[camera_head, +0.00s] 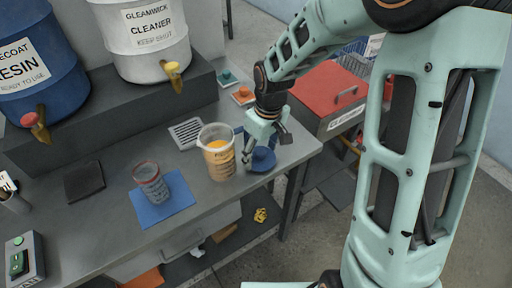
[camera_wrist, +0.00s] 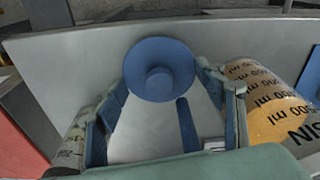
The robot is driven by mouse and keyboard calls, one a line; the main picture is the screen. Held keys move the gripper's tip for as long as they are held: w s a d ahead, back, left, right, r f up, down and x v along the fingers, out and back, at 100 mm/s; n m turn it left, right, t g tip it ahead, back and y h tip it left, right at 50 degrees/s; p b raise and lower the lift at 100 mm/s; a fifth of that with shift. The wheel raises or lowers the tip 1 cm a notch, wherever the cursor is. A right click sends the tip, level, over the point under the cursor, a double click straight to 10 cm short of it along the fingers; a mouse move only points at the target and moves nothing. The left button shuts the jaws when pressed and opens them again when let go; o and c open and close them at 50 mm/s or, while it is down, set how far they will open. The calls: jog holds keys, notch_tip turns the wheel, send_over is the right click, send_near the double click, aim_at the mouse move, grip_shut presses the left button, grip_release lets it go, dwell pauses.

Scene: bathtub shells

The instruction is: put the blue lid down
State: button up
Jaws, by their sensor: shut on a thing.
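The blue lid (camera_head: 263,161) is a round disc with a central knob, near the right front edge of the grey bench. In the wrist view the lid (camera_wrist: 160,69) lies between the fingertips, knob facing the camera. My gripper (camera_head: 265,145) is shut on the lid, with one finger at each side of it. It also shows in the wrist view (camera_wrist: 162,82). I cannot tell whether the lid touches the bench top. An open clear container with orange contents (camera_head: 218,160) stands just left of the lid; it also shows in the wrist view (camera_wrist: 262,105).
A clear cup (camera_head: 151,184) stands on a blue mat (camera_head: 166,210). A white slotted plate (camera_head: 186,133) lies behind the orange container. A red-topped box (camera_head: 325,92) stands right of the bench. Blue (camera_head: 38,62) and white (camera_head: 143,40) drums sit on a dark shelf.

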aim_at(265, 161)
jog(key=shift+s+d, duration=0.1)
jog(key=shift+s, duration=0.05)
jog(key=shift+f, duration=0.15)
jog(key=shift+f, duration=0.15)
jog(key=o, duration=1)
notch_tip(265, 161, up, 12)
jog(key=s+d+p, duration=0.1)
jog(key=shift+r, duration=0.2)
